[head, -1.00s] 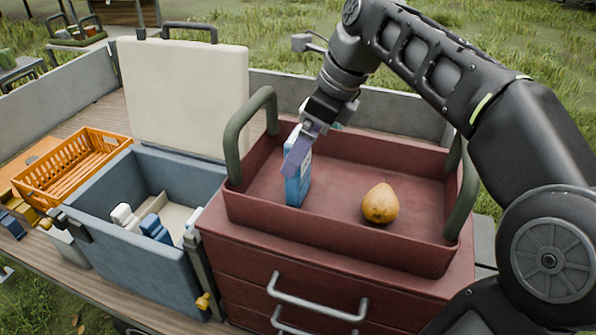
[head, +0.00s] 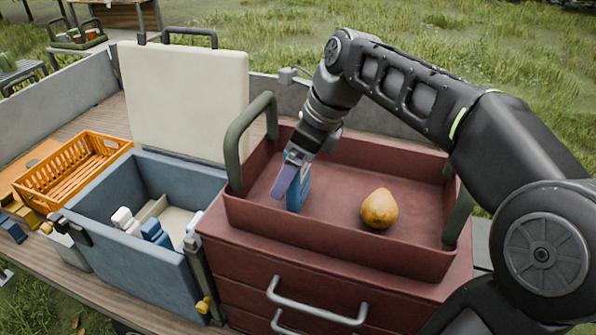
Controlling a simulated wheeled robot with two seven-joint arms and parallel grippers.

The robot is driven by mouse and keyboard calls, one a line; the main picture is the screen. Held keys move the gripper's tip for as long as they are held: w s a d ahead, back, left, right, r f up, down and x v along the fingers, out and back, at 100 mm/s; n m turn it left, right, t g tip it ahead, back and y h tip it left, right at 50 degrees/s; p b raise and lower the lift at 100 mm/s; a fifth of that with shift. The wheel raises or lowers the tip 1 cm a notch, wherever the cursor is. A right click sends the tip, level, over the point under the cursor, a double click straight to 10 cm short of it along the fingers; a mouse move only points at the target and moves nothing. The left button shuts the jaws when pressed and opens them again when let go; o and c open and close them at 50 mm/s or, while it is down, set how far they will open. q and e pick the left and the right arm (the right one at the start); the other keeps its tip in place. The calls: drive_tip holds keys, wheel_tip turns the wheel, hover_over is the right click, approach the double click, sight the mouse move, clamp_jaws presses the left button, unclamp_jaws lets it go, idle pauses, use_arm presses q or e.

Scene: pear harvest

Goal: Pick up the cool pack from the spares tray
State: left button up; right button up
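The blue cool pack (head: 304,190) stands upright in the left part of the red spares tray (head: 340,244). My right gripper (head: 287,181) reaches down into the tray from above, with a purple finger in front of the pack, covering part of it. The far finger is hidden, so I cannot tell whether the gripper is closed on the pack. My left gripper is not in view.
A brown-yellow pear (head: 380,208) lies in the tray to the right. The tray has dark green handles (head: 236,150) and sits on a red drawer unit (head: 245,268). Left are an open blue cooler (head: 140,270) holding white and blue items, and an orange crate (head: 40,190).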

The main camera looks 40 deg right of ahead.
drive_tip(key=shift+c, duration=0.2)
drive_tip(key=c, duration=1.8)
drive_tip(key=shift+o, duration=0.2)
drive_tip(key=shift+r, duration=0.1)
wheel_tip(320, 180, up, 10)
drive_tip(key=p, duration=0.4)
